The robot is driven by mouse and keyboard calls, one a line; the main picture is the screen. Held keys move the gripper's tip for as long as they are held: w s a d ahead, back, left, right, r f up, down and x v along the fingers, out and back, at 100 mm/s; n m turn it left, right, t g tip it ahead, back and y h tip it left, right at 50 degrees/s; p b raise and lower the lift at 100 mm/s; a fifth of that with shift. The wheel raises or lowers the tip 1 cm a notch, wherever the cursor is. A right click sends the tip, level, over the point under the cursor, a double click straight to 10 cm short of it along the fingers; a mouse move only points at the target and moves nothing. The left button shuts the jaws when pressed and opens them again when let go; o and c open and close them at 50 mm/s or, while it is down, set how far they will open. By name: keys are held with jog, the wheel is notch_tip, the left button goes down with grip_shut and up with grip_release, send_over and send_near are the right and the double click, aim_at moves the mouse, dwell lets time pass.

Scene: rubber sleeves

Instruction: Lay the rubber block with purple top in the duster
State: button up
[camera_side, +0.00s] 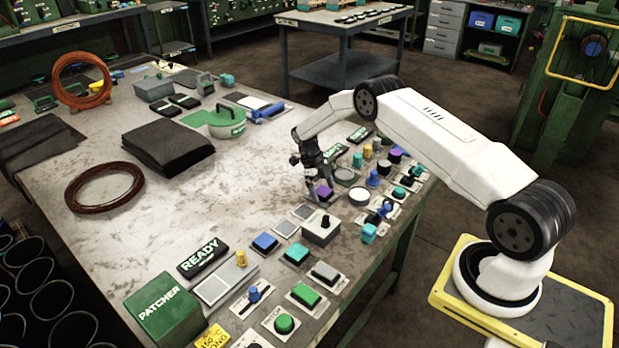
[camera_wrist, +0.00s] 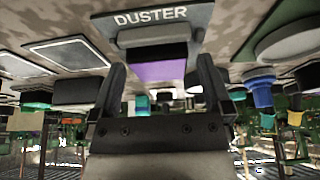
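The rubber block with the purple top (camera_side: 324,192) stands at the duster, below my gripper. In the wrist view its purple top (camera_wrist: 160,70) faces my gripper and its dark body meets the grey raised part of the duster. The duster (camera_wrist: 106,24) is a dark plate with a white DUSTER label. My gripper (camera_wrist: 162,66) has its fingers apart, one on each side of the block, with gaps visible between fingers and block. In the side view my gripper (camera_side: 318,190) partly hides the block and the duster.
Several coloured blocks on plates line the near edge. A black folded cloth (camera_side: 168,146) lies left; the table between is clear.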

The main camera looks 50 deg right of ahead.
jog(key=shift+r, duration=0.2)
jog(key=v, duration=1.2)
dwell(0.4)
